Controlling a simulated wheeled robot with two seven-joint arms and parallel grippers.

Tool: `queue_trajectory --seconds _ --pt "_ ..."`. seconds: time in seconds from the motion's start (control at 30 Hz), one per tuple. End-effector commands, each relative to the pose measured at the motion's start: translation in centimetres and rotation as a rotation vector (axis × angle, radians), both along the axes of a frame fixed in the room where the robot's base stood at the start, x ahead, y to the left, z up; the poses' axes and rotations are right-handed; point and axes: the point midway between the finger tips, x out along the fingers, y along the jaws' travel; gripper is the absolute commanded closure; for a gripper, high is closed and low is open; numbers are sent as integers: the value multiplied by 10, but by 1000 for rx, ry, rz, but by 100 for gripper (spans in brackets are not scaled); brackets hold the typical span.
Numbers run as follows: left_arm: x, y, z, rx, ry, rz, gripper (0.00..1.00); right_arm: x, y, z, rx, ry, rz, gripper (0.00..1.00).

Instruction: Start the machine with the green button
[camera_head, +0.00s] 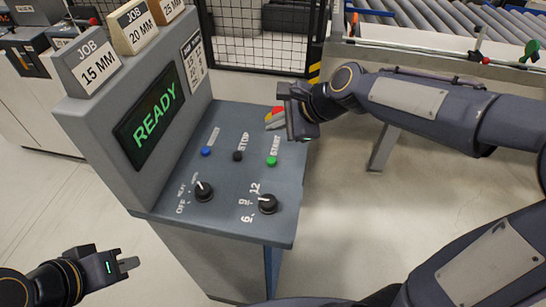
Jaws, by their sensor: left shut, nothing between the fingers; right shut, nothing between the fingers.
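The green button (272,160) sits on the sloping grey control panel (225,225), beside the word START. A black button (238,156) by STOP and a blue button (206,151) are to its left. The screen (151,116) reads READY in green. My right gripper (274,118) is shut and empty, above the panel's far right part, beyond the green button in the picture and apart from it. My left gripper (130,264) is shut and empty at the lower left, away from the panel, over the floor.
Two black knobs, the left one (204,191) and the right one (268,204), stand on the panel's near part. JOB blocks (90,66) sit on top of the console. A black mesh fence (262,35) and a roller conveyor (440,20) are behind. Floor (345,215) is clear at right.

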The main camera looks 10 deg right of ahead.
Motion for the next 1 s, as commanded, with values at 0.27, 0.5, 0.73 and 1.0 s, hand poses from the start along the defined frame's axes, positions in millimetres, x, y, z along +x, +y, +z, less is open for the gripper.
queue_trajectory --seconds 0.27,0.5,0.73,1.0 --pt "0 0 0 0 0 0 100 0 0 0 3 2 -2 100" --pt "0 0 -8 0 0 0 100 0 0 -8 2 1 -1 100" --pt "0 0 -34 0 0 0 100 0 0 -33 2 1 -1 100" --pt "0 0 -75 0 0 0 100 0 0 -71 2 1 -1 100"
